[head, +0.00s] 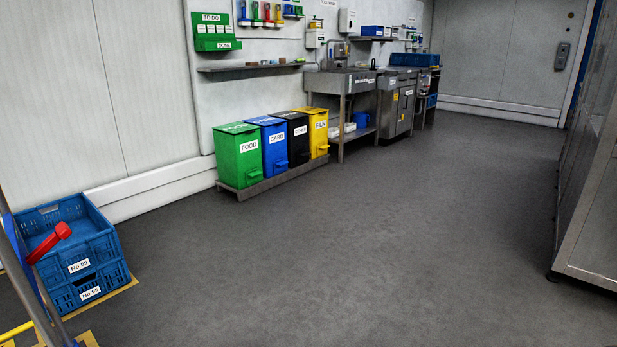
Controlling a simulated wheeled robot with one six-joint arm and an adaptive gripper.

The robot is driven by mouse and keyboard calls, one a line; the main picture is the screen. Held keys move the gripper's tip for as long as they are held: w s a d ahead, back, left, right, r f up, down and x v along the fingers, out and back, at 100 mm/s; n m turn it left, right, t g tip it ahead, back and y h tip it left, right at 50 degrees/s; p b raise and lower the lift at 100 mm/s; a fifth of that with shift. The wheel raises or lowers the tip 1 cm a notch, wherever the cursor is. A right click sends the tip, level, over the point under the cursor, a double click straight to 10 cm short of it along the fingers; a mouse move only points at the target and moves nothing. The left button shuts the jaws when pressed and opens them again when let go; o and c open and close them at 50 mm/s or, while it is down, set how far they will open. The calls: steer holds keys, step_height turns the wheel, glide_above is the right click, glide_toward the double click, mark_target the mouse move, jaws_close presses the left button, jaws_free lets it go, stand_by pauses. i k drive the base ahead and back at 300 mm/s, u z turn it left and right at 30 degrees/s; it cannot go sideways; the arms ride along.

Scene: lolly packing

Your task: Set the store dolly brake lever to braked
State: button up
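A red lever (50,243) shows near the left edge of the head view. It slants up to the right, with its thicker end at the top. It appears joined to an upright blue and grey frame (30,290) that the picture's left edge cuts off. This may be the store dolly and its brake lever, but no label on it shows. I cannot tell whether this lever position is braked. The rest of the frame and any wheels are out of view. My gripper is not in view.
Stacked blue crates (88,255) stand behind the lever on a yellow floor marking (118,290). Several coloured bins (240,158) and a steel sink unit (340,85) line the back wall. A steel cabinet (590,190) stands at right. The middle floor (350,230) is clear.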

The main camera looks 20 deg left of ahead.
mark_target(63, 229)
steer(key=u, duration=1.1)
steer(key=i, duration=1.15)
steer(key=u, duration=1.4)
steer(key=i, duration=1)
steer(key=u, duration=0.25)
steer(key=k, duration=0.25)
steer(key=u, duration=0.1)
